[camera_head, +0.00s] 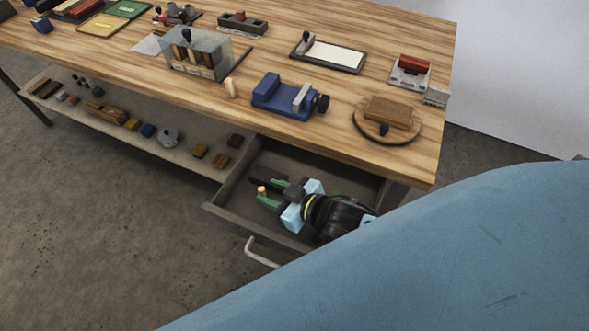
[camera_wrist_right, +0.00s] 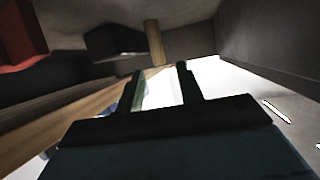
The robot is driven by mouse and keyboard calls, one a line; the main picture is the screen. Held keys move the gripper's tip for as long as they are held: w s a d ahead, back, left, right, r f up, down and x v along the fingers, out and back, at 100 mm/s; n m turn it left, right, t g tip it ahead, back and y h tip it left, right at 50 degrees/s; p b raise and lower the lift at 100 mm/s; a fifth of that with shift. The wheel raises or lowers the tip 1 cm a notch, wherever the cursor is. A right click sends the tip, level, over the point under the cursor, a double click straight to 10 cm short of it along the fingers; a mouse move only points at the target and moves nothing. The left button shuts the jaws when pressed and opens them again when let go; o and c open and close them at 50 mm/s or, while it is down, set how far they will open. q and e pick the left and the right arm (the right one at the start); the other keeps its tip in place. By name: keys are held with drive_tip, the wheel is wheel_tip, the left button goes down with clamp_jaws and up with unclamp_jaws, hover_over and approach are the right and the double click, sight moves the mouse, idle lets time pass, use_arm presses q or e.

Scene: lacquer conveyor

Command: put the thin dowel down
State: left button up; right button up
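My right gripper (camera_head: 264,193) is low in the open drawer (camera_head: 228,192), its two fingers pointing left. A short tan dowel (camera_head: 262,189) shows upright at the fingertips. In the right wrist view the dowel (camera_wrist_right: 154,42) appears just past the fingertips (camera_wrist_right: 159,68), lined up with the gap between them. The fingers are apart, with space on both sides of the dowel. The dowel's lower end is hidden in the head view, so I cannot tell whether it rests on the drawer floor. My left gripper is out of view.
On the wooden table (camera_head: 340,130) are a blue vise (camera_head: 270,97), a small pale peg (camera_head: 231,88), a clear case (camera_head: 215,50) and a round board (camera_head: 365,128). The lower shelf (camera_head: 190,152) holds several small blocks. The drawer walls are close around my gripper.

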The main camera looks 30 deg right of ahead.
drive_tip(key=p+v, duration=0.1)
drive_tip(key=v, duration=0.5)
drive_tip(key=shift+s+d+r, duration=0.1)
drive_tip(key=shift+s+r, duration=0.05)
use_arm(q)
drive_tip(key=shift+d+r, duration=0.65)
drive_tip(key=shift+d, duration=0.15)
use_arm(e)
drive_tip(key=shift+v, duration=0.8)
